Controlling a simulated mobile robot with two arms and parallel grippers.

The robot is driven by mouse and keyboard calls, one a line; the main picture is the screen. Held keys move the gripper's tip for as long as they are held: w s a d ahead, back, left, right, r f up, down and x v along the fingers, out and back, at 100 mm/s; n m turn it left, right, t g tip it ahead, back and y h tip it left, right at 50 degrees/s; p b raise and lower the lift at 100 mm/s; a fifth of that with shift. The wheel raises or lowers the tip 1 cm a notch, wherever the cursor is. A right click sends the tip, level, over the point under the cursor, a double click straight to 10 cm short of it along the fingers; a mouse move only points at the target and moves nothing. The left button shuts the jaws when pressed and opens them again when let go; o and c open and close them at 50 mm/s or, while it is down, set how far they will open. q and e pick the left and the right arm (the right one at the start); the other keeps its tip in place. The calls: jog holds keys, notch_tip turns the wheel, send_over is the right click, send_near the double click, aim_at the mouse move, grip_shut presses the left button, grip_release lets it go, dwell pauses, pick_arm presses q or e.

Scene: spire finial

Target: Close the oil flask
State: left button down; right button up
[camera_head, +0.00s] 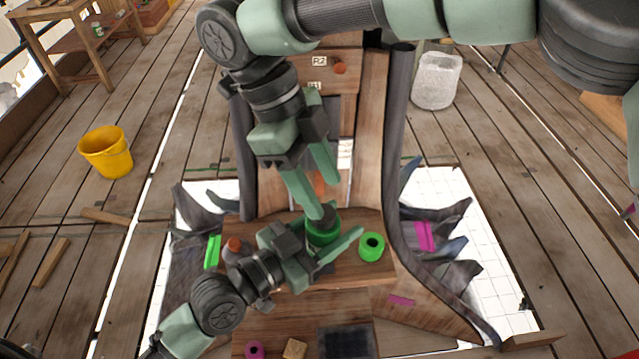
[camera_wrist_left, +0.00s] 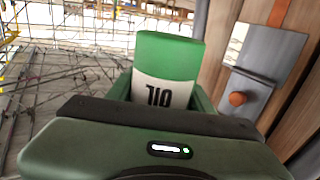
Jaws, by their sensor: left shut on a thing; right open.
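The green oil flask (camera_head: 322,232) is in my left gripper (camera_head: 330,240), above the wooden bench in the head view. The left gripper is shut on it. In the left wrist view the flask (camera_wrist_left: 168,60) shows a green body and a white label reading OIL upside down. A dark piece (camera_head: 326,213) shows at the flask's top; I cannot tell whether it is a separate cap or how it sits. My right gripper (camera_head: 325,198) is open, with its fingers pointing down close to the flask's top. The right arm hides part of the area behind.
A green ring-shaped piece with a dark hole (camera_head: 371,247) sits on the bench (camera_head: 350,273) right of the flask. An orange knob (camera_head: 233,244) is at the left. A magenta ring (camera_head: 255,348) and a small wooden block (camera_head: 294,348) lie lower. A yellow bucket (camera_head: 106,152) stands far left.

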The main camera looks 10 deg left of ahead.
jog(key=n, duration=0.4)
jog(key=shift+d+n+y, duration=0.1)
jog(key=shift+n+y, duration=0.2)
jog(key=shift+n, duration=0.1)
jog(key=n, duration=0.4)
jog(key=shift+r+n, duration=0.15)
jog(key=shift+n, duration=0.25)
jog(key=n, duration=0.4)
jog(key=shift+d+r+n+y, duration=0.1)
jog(key=shift+n+y, duration=0.3)
jog(key=n, duration=0.7)
jog(key=shift+r+y, duration=0.25)
jog(key=shift+y, duration=0.15)
jog(key=n, duration=0.5)
jog(key=shift+r+y, duration=0.2)
jog(key=shift+y, duration=0.1)
jog(key=n, duration=0.5)
jog(key=shift+s+d+r+y, duration=0.1)
jog(key=shift+r+y, duration=0.15)
jog(key=shift+y, duration=0.05)
jog(key=n, duration=0.4)
jog(key=shift+r+t+y, duration=0.25)
jog(key=shift+t+y, duration=0.05)
jog(key=n, duration=0.6)
jog(key=shift+r+y, duration=0.3)
